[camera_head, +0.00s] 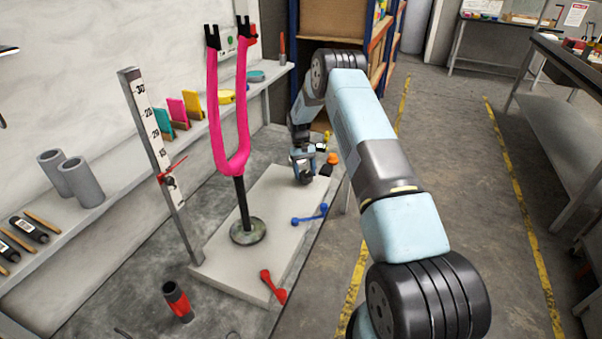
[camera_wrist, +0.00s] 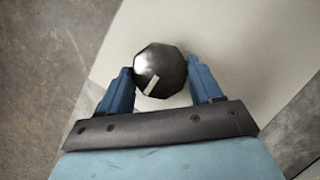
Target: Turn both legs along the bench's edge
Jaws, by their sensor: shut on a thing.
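A pink fork (camera_head: 233,165) stands upright with its two legs pointing up and black tips on top. Its black stem (camera_head: 242,203) rises from a round dark base (camera_head: 248,233) on the pale bench (camera_head: 225,262). The legs stand side by side in the picture; their exact angle to the bench's edge is hard to tell. My gripper (camera_head: 303,163) is at the bench's far end, shut on a dark knob (camera_head: 304,178). In the wrist view, the knob (camera_wrist: 160,68) sits between the two blue fingers, and a short white mark on it slants up to the right.
A blue double-ended piece (camera_head: 310,215) and a red one (camera_head: 272,287) lie on the bench. An orange-and-black object (camera_head: 329,163) is beside my gripper. A height gauge (camera_head: 158,160) stands left of the fork. A shelf (camera_head: 190,125) with coloured cards runs along the wall.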

